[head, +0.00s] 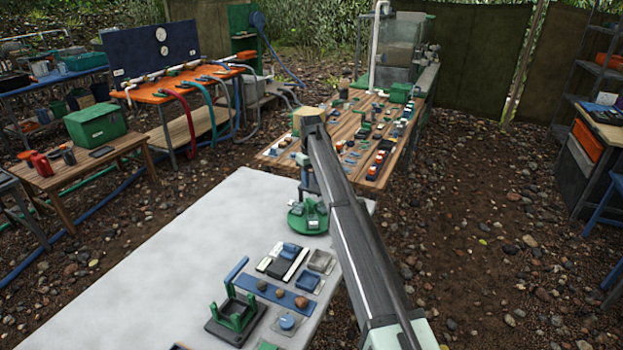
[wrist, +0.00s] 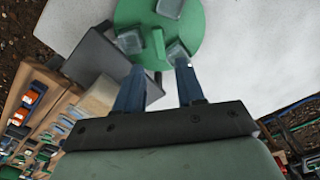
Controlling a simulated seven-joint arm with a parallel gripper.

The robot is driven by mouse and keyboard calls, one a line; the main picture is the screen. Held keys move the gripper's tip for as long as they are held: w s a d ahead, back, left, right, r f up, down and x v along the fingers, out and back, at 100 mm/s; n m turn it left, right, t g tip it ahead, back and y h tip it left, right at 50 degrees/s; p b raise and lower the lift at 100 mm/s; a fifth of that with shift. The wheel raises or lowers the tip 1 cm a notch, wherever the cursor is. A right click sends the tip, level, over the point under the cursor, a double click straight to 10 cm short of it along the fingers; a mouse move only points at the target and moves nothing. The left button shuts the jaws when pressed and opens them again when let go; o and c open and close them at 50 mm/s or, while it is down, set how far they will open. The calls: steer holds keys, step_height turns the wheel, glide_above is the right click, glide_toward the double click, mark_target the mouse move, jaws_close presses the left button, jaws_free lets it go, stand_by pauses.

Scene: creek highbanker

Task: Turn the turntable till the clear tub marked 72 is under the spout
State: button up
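The green round turntable (head: 309,226) is at the far right end of the pale table, under my gripper. In the wrist view the turntable (wrist: 195,40) carries clear tubs: one at the top (wrist: 169,8), one at left (wrist: 130,42), one at right (wrist: 178,50). No number is readable on them. A green upright peg or bar (wrist: 158,46) stands near its rim, between the lower tubs. My gripper (wrist: 160,72) is open, its two blue fingers apart, with the bar ahead between their lines. I cannot tell whether they touch anything. I cannot make out the spout clearly.
A dark grey box-like part (wrist: 100,55) and a tan block (wrist: 97,98) lie close left of my fingers in the wrist view. A green stand (head: 235,314), a blue strip with stones (head: 270,291) and small trays occupy the near table. The table's left side is clear.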

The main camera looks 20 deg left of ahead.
mark_target(311, 201)
steer(key=shift+f, duration=4.25)
steer(key=shift+c, duration=0.2)
jaws_close()
steer(key=m, duration=0.4)
steer(key=shift+m, duration=1)
